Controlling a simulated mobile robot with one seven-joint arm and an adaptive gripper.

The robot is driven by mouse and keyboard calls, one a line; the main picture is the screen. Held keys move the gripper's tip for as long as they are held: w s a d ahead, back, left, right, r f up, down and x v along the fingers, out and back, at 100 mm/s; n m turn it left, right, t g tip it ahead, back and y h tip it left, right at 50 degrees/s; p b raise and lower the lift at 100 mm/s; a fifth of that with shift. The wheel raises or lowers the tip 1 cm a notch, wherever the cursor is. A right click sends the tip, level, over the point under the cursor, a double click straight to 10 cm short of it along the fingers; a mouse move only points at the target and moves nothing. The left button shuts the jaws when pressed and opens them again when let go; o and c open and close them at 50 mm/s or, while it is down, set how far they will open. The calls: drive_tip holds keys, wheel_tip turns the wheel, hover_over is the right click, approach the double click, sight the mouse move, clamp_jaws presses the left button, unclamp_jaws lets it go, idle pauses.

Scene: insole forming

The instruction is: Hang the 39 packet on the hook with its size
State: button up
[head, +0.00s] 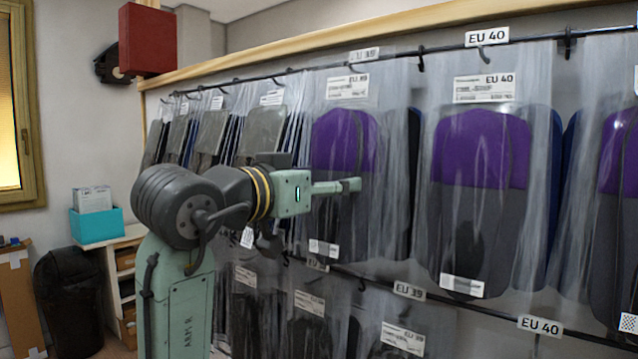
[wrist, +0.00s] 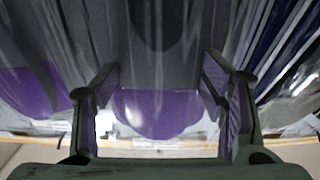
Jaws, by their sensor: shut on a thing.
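My gripper (head: 347,186) reaches right across the front of the upper row, at a clear packet (head: 342,140) with a purple and grey insole. This packet's white label seems to read EU 39, and a tilted size tag (head: 364,54) on the rail above looks like EU 39. In the wrist view my gripper (wrist: 160,70) has a finger on each side of a purple and grey packet (wrist: 160,110). The fingers are shut on it. No label is readable there. I cannot tell whether the packet's top is on a hook.
An EU 40 packet (head: 478,150) hangs to the right under its EU 40 tag (head: 487,37). Grey packets (head: 262,135) hang close on the left. A lower rail with EU 39 (head: 409,291) and EU 40 (head: 540,326) tags runs below, with more packets.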

drive_tip(key=shift+w+d, duration=0.3)
drive_tip(key=shift+w, duration=0.05)
drive_tip(key=shift+w+d+f, duration=0.35)
drive_tip(key=shift+w, duration=0.15)
drive_tip(key=shift+w+f, duration=0.1)
drive_tip(key=shift+f, duration=0.15)
idle(0.5)
drive_tip(key=o, duration=1.3)
